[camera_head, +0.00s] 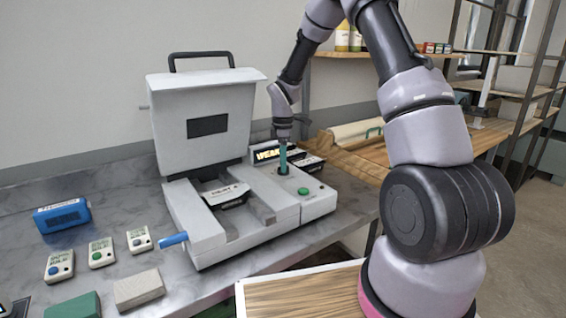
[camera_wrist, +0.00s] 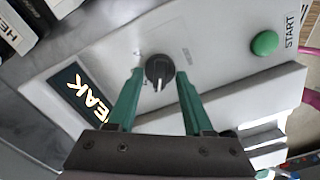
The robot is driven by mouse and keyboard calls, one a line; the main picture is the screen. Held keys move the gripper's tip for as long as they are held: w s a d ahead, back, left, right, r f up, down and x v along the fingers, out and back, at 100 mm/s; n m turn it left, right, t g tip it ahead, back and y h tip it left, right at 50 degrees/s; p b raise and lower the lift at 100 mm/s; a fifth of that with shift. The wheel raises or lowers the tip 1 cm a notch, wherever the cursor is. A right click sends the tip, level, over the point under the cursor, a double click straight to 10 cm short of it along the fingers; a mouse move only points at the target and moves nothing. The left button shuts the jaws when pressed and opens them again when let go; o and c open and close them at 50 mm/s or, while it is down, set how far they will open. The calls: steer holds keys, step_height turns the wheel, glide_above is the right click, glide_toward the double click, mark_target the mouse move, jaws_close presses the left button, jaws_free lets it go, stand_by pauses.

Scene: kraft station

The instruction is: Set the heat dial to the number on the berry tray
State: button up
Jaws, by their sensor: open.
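The heat dial (camera_wrist: 159,67) is a dark round knob on the grey machine's top panel, with a white pointer mark toward the bottom of the wrist view. My gripper (camera_wrist: 159,78) is open, with one green finger on each side of the dial; I cannot tell whether they touch it. In the head view my gripper (camera_head: 283,163) points down at the panel and mostly hides the dial. A black tray with a white label (camera_head: 226,193) sits in the machine; its text is too small to read. I cannot tell which tray is the berry one.
A lit display (camera_wrist: 88,94) reads "WEAK" beside the dial. A green START button (camera_wrist: 264,43) is on the panel. The machine (camera_head: 215,225) has a blue-handled lever (camera_head: 173,239). Small labelled boxes (camera_head: 101,252) and a blue block (camera_head: 62,216) lie left.

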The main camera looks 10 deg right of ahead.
steer(key=shift+c, duration=0.3)
jaws_close()
steer(key=shift+m, duration=0.3)
steer(key=m, duration=0.4)
steer(key=shift+m, duration=0.3)
steer(key=m, duration=0.4)
steer(key=shift+m, duration=0.3)
steer(key=m, duration=1.3)
steer(key=shift+w+m, duration=0.1)
steer(key=shift+m, duration=0.6)
